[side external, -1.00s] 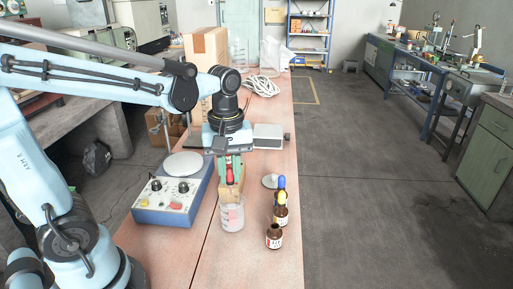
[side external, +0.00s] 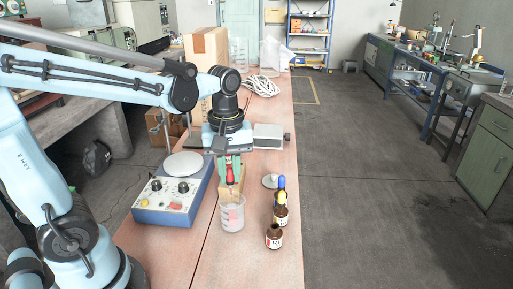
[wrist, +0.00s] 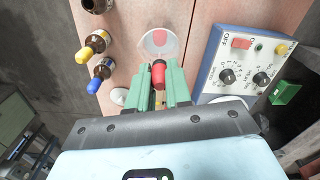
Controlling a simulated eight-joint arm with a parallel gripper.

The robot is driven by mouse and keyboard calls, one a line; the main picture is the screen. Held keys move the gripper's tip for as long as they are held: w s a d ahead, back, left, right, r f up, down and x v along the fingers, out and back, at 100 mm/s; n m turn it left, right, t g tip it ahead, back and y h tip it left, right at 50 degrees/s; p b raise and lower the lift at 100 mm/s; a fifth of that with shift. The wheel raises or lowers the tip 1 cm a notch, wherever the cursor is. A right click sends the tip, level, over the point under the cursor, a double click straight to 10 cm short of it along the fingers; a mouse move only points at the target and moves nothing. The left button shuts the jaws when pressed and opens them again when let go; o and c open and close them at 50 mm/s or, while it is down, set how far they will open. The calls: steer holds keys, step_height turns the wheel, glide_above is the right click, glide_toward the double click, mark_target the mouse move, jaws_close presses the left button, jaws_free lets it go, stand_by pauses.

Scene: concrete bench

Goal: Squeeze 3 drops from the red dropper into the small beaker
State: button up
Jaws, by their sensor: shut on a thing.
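The red dropper bulb (side external: 230,173) is between the fingers of my gripper (side external: 229,178), which is shut on it; the red bulb also shows in the wrist view (wrist: 158,74). The small beaker (side external: 232,214), clear with a pinkish patch, stands on the bench directly below the gripper. It also shows in the wrist view (wrist: 172,46), just beyond the fingertips. The dropper's tip is hidden, so I cannot tell whether any drop hangs or falls.
An open brown bottle (side external: 274,237) stands right of the beaker, with yellow-capped (side external: 281,213) and blue-capped (side external: 280,188) bottles behind it. A stirrer with knobs (side external: 174,198) stands to the left. The bench's right edge is just past the bottles.

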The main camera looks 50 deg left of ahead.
mark_target(229, 168)
steer(key=shift+r, duration=0.1)
steer(key=shift+r, duration=1.4)
